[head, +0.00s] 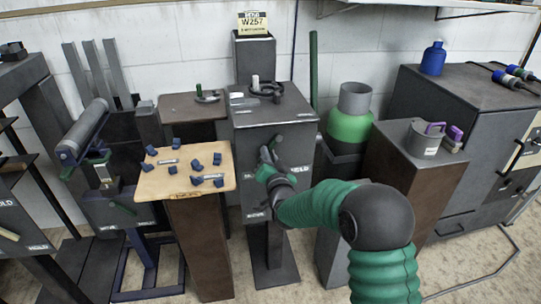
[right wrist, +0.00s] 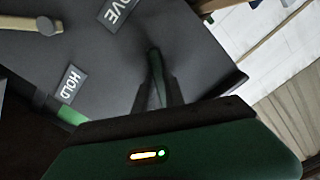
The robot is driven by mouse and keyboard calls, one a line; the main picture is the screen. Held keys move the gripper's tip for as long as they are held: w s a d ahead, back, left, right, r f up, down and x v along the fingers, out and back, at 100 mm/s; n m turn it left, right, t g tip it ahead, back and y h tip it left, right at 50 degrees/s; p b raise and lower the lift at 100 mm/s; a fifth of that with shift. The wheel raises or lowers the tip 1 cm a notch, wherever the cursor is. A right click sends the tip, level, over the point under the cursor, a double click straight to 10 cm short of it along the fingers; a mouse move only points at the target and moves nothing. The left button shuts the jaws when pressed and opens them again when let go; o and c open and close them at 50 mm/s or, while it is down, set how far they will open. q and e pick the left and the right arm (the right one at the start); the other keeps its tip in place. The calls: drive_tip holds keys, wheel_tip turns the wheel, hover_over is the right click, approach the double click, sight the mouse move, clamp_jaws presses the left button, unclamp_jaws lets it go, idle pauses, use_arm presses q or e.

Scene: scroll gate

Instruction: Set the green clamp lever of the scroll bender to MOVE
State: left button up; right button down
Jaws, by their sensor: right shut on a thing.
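The scroll bender (head: 275,112) is a dark grey box on a post in the middle of the head view. My right gripper (head: 268,160) is at its front face, with the green-sleeved arm coming in from the lower right. In the right wrist view my right gripper (right wrist: 160,95) is shut on the dark green clamp lever (right wrist: 154,62). A HOLD label (right wrist: 70,83) lies left of the fingers and a partly cut-off label ending in VE (right wrist: 118,12) above them. The lever's pivot is hidden, so its exact setting is unclear. My left gripper is out of view.
A wooden-topped stand (head: 185,178) with small blue pieces is close on the left. A green and grey cylinder (head: 350,125) and a brown cabinet (head: 415,170) stand on the right. A pale stick with a grey knob (right wrist: 48,25) shows on the panel.

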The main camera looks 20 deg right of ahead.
drive_tip(key=shift+a+f, duration=0.1)
drive_tip(key=shift+f, duration=0.15)
drive_tip(key=c, duration=1.4)
unclamp_jaws()
drive_tip(key=shift+r, duration=0.2)
drive_tip(key=p+v, duration=0.4)
drive_tip(key=v, duration=1.2)
drive_tip(key=shift+s+a, duration=0.2)
drive_tip(key=shift+s, duration=0.15)
